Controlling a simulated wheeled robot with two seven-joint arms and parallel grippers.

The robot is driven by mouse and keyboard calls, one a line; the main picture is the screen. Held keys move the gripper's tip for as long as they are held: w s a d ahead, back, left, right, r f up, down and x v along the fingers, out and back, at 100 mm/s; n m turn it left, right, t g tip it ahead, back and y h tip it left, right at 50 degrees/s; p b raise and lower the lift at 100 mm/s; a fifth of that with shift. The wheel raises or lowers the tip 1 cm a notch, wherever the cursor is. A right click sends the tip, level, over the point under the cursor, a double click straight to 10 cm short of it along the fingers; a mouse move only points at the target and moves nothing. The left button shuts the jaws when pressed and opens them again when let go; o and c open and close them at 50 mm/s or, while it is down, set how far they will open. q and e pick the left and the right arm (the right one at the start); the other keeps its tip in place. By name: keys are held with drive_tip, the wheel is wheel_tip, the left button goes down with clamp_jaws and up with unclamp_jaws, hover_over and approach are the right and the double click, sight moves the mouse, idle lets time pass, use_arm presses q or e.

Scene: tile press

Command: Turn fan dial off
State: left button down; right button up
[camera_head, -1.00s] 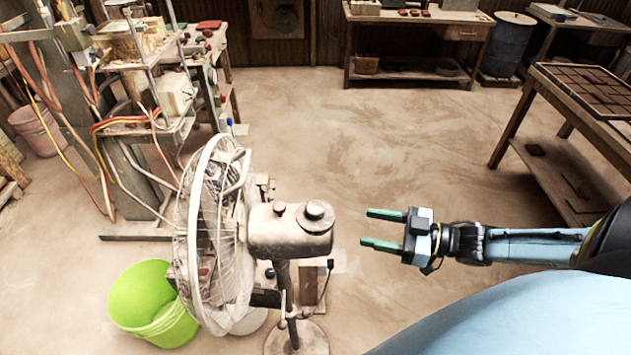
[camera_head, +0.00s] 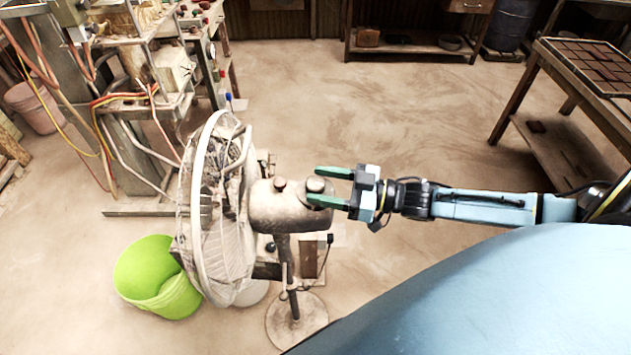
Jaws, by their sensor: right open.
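A dusty standing fan (camera_head: 215,205) stands left of centre, its caged head facing left and its motor housing (camera_head: 275,213) on the right. A round dial (camera_head: 316,184) sits on top of the housing near its right end, with a smaller knob (camera_head: 280,183) to its left. My right gripper (camera_head: 312,187) is open and reaches in from the right. Its two green fingers are at the dial, one on the far side and one on the near side. I cannot tell whether they touch it. My left gripper is not in view.
A green bucket (camera_head: 157,278) stands on the floor left of the fan's base (camera_head: 297,318). A machine with hoses (camera_head: 130,100) is at the upper left. A wooden table (camera_head: 545,75) stands at the right.

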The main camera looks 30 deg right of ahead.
drive_tip(key=shift+x, duration=1.05)
drive_tip(key=c, duration=1)
drive_tip(key=n+g+y+b, duration=0.2)
drive_tip(key=g+b, duration=0.1)
drive_tip(key=shift+w+d+f+n+b, duration=0.1)
drive_tip(key=shift+n+b, duration=0.2)
drive_tip(key=shift+b, duration=0.1)
drive_tip(key=shift+n+g+y+b, duration=0.9)
drive_tip(key=shift+n+g+b, duration=0.2)
drive_tip(key=shift+g, duration=0.4)
drive_tip(key=o, duration=1)
